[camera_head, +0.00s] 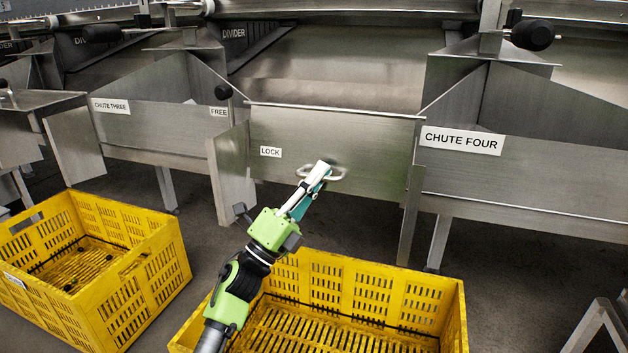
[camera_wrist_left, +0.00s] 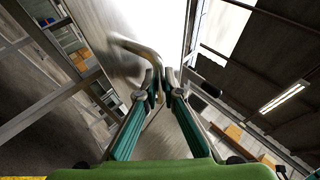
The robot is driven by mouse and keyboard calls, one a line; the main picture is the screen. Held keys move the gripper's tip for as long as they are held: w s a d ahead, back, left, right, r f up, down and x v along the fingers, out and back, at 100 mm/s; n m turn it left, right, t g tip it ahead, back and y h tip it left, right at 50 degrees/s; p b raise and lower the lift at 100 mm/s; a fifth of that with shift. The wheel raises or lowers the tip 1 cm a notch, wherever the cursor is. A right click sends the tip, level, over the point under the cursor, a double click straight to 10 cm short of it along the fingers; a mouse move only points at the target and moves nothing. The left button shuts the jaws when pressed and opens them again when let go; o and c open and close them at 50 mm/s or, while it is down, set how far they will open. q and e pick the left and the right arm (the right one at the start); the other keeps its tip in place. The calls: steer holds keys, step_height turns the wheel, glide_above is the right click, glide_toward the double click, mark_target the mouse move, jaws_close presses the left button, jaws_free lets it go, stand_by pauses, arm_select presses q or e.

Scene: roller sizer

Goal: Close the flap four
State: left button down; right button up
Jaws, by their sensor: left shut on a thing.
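The flap (camera_head: 375,150) is a brushed steel plate standing about upright between two side plates, left of the CHUTE FOUR sign (camera_head: 461,140). I cannot tell whether it is fully closed. Its looped metal handle (camera_head: 338,175) sticks out at the lower middle; the handle also shows in the left wrist view (camera_wrist_left: 136,48). My left gripper (camera_head: 320,169) is shut on this handle, and its fingertips (camera_wrist_left: 160,84) pinch the bar. The gripper covers part of the handle. My right gripper is not in view.
A yellow crate (camera_head: 385,290) sits below the flap, under my left arm. Another yellow crate (camera_head: 150,245) is at left. A side plate (camera_head: 411,200) borders the flap's right.

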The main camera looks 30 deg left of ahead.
arm_select(q)
steer(key=shift+w+a+f, duration=0.2)
steer(key=shift+w+f, duration=0.1)
steer(key=shift+w, duration=0.35)
steer(key=shift+w+a+f, duration=0.15)
steer(key=shift+w+f, duration=0.15)
steer(key=shift+w, duration=0.35)
steer(key=c, duration=2.4)
jaws_free()
steer(key=shift+c, duration=0.2)
steer(key=shift+w, duration=0.1)
steer(key=v, duration=1.2)
